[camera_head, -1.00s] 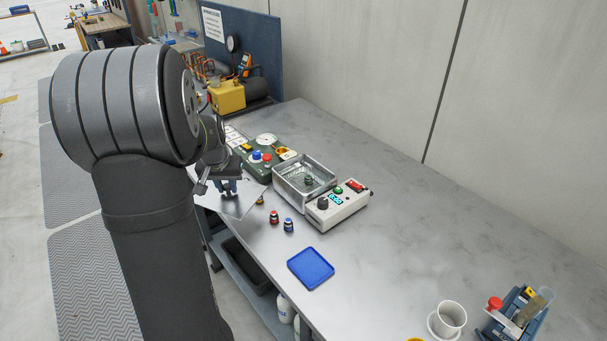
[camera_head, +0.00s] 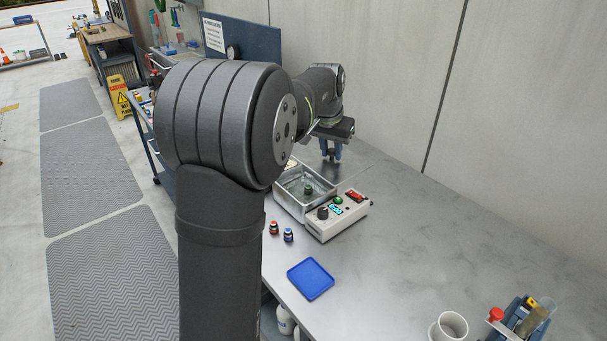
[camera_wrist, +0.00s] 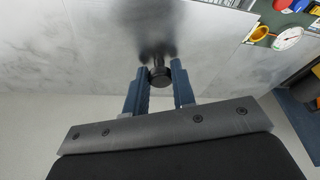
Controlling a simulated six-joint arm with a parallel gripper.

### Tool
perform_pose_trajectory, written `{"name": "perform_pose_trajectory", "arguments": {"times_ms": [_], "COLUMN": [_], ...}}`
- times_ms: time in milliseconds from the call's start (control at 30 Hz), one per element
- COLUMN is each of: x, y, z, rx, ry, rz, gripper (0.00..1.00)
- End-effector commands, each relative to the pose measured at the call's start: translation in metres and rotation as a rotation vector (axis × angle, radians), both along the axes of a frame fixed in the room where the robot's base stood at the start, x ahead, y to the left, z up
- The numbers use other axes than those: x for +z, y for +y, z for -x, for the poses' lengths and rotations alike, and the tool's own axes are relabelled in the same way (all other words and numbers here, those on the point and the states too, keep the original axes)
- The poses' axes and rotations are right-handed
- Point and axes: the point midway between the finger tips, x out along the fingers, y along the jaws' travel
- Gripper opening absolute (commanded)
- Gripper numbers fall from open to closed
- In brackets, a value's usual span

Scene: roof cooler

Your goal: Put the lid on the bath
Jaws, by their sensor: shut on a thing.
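My gripper (camera_head: 331,150) is shut on the dark knob of the lid, a thin flat grey plate (camera_head: 352,168). In the wrist view the jaws (camera_wrist: 160,88) stand on either side of the black knob (camera_wrist: 160,76), and the lid (camera_wrist: 110,45) spreads out beneath them. The bath (camera_head: 291,205) is an open metal box on the bench, with a small dark green object (camera_head: 308,189) inside. The lid hangs above the bench behind and to the right of the bath, apart from it. My arm hides part of the bath's left side.
A white control box (camera_head: 335,222) stands against the bath's right side. A white cup (camera_head: 450,326) is at the lower right. The wall side of the bench is clear.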

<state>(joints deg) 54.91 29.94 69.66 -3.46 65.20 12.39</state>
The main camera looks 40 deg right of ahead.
Motion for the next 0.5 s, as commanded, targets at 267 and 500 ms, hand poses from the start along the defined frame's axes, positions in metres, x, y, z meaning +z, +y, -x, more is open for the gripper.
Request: {"name": "perform_pose_trajectory", "arguments": {"times_ms": [267, 500], "x": [-0.039, -0.055], "y": [0.014, 0.019], "z": [-0.065, -0.091], "rx": [0.005, 0.002], "ry": [0.000, 0.000], "rz": [0.000, 0.000], "gripper": [0.00, 0.00]}}
